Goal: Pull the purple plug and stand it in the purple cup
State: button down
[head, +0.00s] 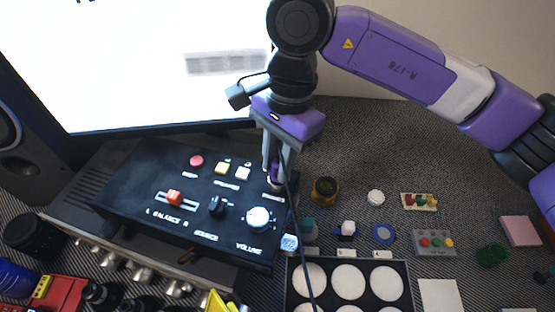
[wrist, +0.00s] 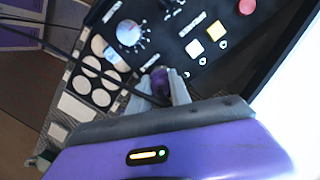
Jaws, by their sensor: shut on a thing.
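My gripper (head: 275,176) is over the right end of the black control panel (head: 150,187). Its fingers are shut on the purple plug (head: 277,168), which is mostly hidden between them. The plug also shows in the wrist view (wrist: 159,78), between the fingertips (wrist: 164,90). I cannot pick out the purple cup with certainty.
The panel bears a volume knob (head: 258,217), a red button (head: 196,160) and a slider (head: 174,197). A bright screen (head: 140,70) stands behind. Grey mat right of the jars is partly free.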

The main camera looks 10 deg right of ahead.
jog(key=shift+f, duration=0.25)
jog(key=c, duration=1.1)
grip_release()
jog(key=shift+w+d+r+b, duration=0.1)
jog(key=shift+d+r+b, duration=0.1)
jog(key=shift+r, duration=1.1)
jog(key=shift+w+d+r+b, duration=0.15)
jog(key=shift+r+b, duration=0.1)
jog(key=shift+r, duration=1)
jog(key=shift+w+d+r+b, duration=0.1)
jog(key=shift+d+r+b, duration=0.1)
jog(key=shift+r, duration=1.1)
